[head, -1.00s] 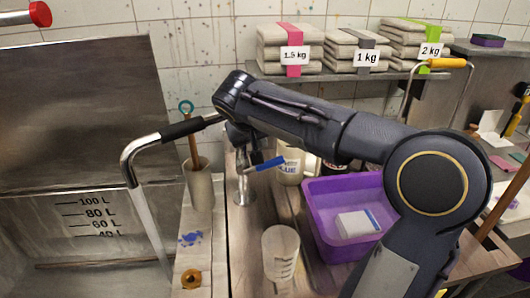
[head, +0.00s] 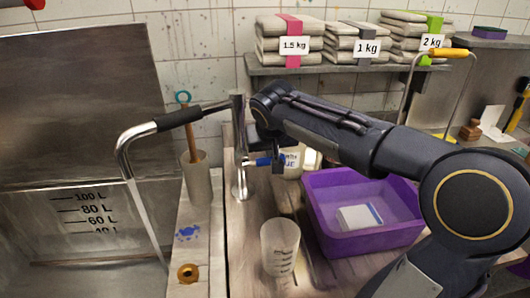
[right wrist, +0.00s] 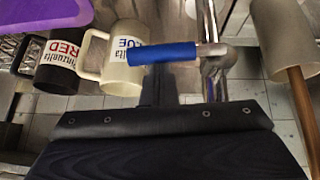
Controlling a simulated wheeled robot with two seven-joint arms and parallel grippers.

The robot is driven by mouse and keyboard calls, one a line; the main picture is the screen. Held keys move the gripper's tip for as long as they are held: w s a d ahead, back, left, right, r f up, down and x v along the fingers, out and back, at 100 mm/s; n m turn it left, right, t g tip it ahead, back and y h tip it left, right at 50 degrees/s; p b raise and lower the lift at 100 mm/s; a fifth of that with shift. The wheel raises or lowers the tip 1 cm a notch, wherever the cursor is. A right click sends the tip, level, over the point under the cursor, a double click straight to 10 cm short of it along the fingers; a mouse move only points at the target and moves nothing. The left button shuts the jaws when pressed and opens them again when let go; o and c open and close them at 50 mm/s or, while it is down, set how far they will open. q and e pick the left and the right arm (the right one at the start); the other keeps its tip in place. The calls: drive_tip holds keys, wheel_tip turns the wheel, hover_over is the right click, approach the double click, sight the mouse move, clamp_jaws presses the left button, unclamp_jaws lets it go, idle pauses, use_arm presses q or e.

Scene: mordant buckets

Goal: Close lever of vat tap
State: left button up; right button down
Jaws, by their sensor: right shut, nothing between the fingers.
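The vat tap (head: 240,178) is an upright metal column with a spout and black grip reaching left over the vat. A pale stream (head: 150,228) falls from the spout's end. The lever (head: 263,161) has a blue handle and sticks out to the right of the column, roughly level. In the right wrist view the blue lever (right wrist: 162,53) joins the metal tap body at its right. My right gripper (head: 278,165) is shut and empty, pointing down at the lever's outer part. Whether it touches the lever is unclear. My left gripper is not in view.
Behind the lever stand a white mug (right wrist: 118,58) and a dark mug (right wrist: 62,57). A purple bin (head: 365,232) stands right, a clear beaker (head: 280,248) in front. A holder with a stick (head: 197,178) stands left of the tap. A shelf (head: 340,70) with sacks is behind.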

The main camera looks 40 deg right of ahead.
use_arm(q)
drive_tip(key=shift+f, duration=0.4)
use_arm(e)
drive_tip(key=shift+s+d+f, duration=0.1)
drive_tip(key=shift+d+f, duration=0.1)
drive_tip(key=shift+f, duration=0.1)
drive_tip(key=r+p, duration=0.2)
drive_tip(key=r, duration=0.1)
drive_tip(key=r+p, duration=0.1)
drive_tip(key=p, duration=0.1)
drive_tip(key=shift+w+d+r, duration=0.2)
drive_tip(key=shift+w+d, duration=0.05)
drive_tip(key=shift+w, duration=0.05)
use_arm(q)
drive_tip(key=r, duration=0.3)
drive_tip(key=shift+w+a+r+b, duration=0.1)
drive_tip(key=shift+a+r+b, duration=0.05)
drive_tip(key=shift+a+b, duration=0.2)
use_arm(e)
drive_tip(key=v, duration=0.9)
drive_tip(key=shift+s+r, duration=0.2)
drive_tip(key=shift+s, duration=0.15)
